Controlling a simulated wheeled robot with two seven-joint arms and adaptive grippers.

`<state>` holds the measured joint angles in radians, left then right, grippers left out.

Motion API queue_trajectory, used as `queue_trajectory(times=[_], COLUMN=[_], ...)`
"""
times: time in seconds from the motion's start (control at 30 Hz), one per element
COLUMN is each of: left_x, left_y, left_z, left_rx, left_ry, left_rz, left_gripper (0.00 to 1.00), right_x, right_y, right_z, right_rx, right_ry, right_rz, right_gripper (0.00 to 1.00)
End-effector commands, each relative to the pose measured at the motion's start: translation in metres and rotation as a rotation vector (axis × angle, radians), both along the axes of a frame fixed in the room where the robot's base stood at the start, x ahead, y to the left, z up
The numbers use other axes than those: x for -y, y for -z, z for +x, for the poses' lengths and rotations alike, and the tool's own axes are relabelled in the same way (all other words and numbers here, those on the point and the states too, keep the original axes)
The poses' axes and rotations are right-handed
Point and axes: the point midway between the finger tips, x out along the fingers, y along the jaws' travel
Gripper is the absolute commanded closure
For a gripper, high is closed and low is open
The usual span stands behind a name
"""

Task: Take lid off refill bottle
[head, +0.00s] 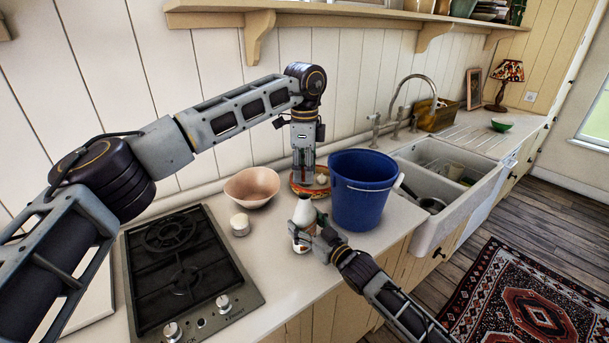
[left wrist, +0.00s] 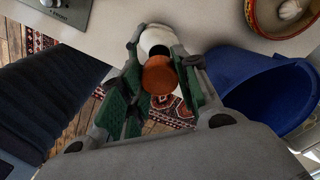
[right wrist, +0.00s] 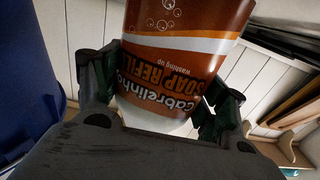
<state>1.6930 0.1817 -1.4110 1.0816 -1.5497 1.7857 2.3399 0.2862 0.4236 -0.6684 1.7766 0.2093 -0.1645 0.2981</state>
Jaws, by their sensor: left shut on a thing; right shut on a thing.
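The refill bottle (head: 303,212), white with an orange-brown label, stands upright on the counter in the head view. My right gripper (head: 314,243) is shut on its body; the label reading "SOAP REFILL" (right wrist: 180,72) shows between the fingers in the right wrist view. My left gripper (head: 303,178) points down just above the bottle. In the left wrist view it is shut on the round orange-brown lid (left wrist: 160,76). Behind the lid, the white bottle top (left wrist: 157,38) shows a dark open mouth, so the lid is apart from it.
A blue bucket (head: 362,195) stands close at the right of the bottle. A sink (head: 437,205) lies beyond the bucket.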

Motion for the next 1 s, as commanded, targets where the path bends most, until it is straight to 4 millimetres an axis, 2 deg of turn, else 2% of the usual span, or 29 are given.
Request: queue_trajectory(times=[0.17, 0.2, 0.4, 1.0], left_x=[0.0, 0.0, -0.0002, -0.0002], left_y=[-0.0001, -0.0001, 0.0, 0.0001], left_z=[0.0, 0.0, 0.0, 0.0], left_rx=[0.0, 0.0, 0.0, 0.0], left_ry=[0.0, 0.0, 0.0, 0.0], left_rz=[0.0, 0.0, 0.0, 0.001], left_gripper=[0.97, 0.97, 0.97, 0.97], right_x=[0.0005, 0.0005, 0.0003, 0.0045], right_y=[0.0003, 0.0003, 0.0002, 0.0012], right_z=[0.0002, 0.0002, 0.0001, -0.0051], right_rx=[0.0, 0.0, 0.0, -0.002], right_ry=[0.001, 0.001, 0.0, 0.001], right_rz=[-0.001, -0.001, 0.0, -0.001], right_gripper=[0.95, 0.27, 0.03, 0.03])
